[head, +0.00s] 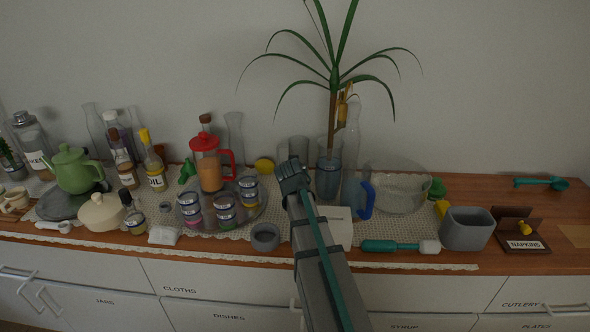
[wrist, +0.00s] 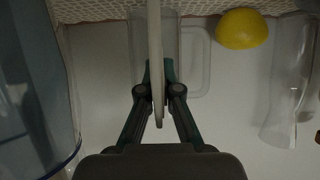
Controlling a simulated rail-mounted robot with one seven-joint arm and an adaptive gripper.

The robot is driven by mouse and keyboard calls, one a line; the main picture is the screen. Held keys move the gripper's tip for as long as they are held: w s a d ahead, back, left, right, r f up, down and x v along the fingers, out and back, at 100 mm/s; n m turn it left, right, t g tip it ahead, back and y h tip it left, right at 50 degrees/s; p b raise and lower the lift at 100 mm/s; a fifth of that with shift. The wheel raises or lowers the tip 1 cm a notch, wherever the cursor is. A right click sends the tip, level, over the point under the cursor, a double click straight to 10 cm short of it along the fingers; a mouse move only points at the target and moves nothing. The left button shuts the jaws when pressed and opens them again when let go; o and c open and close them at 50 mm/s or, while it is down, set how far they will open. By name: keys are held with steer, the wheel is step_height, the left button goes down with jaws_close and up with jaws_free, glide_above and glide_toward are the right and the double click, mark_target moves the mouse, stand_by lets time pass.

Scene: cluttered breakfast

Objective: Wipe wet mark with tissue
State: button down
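My gripper (head: 292,178) is above the lace runner, near the plant's vase and pointing towards the wall. In the wrist view its fingers (wrist: 159,92) are close together on a thin pale sheet-like thing (wrist: 155,40) seen edge-on. I cannot tell for sure that it is the tissue. In the head view it is hidden by the gripper and arm. A small white folded thing (head: 163,235) lies at the runner's front left. A napkin holder labelled NAPKINS (head: 522,246) stands at the right. I cannot make out a wet mark.
A blue-tinted vase (head: 328,178) with a tall plant stands right of my gripper. A yellow half-round thing (wrist: 242,28) and a clear glass (wrist: 288,105) are close by. A tray (head: 255,205) of tins is left, and a glass bowl (head: 398,190) right.

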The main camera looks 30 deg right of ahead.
steer(key=shift+r+p, duration=1.15)
steer(key=shift+r, duration=1.4)
steer(key=shift+r+p, duration=0.75)
steer(key=shift+r, duration=0.75)
